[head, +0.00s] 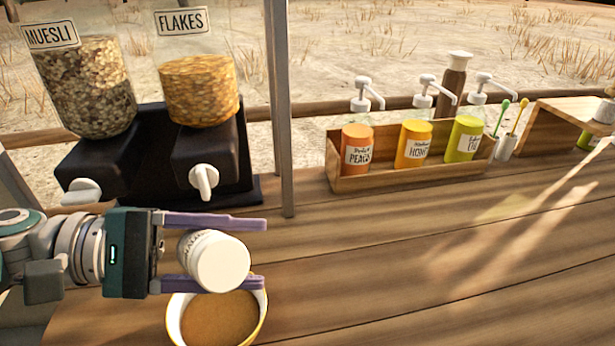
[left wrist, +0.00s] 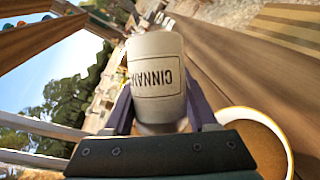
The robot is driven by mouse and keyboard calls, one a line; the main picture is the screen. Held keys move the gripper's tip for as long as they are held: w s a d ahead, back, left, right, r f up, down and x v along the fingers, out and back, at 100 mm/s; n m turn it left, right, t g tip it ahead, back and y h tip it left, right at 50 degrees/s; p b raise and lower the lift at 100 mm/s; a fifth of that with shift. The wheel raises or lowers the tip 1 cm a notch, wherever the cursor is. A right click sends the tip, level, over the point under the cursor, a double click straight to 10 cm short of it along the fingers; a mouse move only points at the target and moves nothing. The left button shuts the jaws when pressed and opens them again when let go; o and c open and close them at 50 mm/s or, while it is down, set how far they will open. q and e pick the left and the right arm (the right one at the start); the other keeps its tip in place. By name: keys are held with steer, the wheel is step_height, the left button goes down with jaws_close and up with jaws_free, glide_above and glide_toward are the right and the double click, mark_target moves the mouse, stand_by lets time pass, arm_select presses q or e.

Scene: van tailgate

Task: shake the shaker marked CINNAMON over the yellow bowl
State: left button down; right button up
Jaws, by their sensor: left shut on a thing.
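A white shaker (head: 218,262) is held between the purple fingers of my left gripper (head: 262,253). In the left wrist view the shaker (left wrist: 157,75) shows dark lettering that reads CINNA, with the rest turned away. It lies tilted in the head view, one round white end facing the camera. The yellow bowl (head: 262,318) stands on the wooden counter just below the gripper, with brown contents inside. Its pale rim (left wrist: 288,150) also shows at the lower right of the left wrist view. The shaker is above the bowl's far edge, apart from it. My right gripper is not in view.
Dispensers marked MUESLI (head: 88,85) and FLAKES (head: 200,90) stand on a black base behind the gripper. A metal post (head: 279,110) rises beside them. A wooden box (head: 400,180) with several pump bottles is at the back. The counter (head: 420,270) to the right is clear.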

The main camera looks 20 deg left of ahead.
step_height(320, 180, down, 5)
steer(key=b, duration=0.5)
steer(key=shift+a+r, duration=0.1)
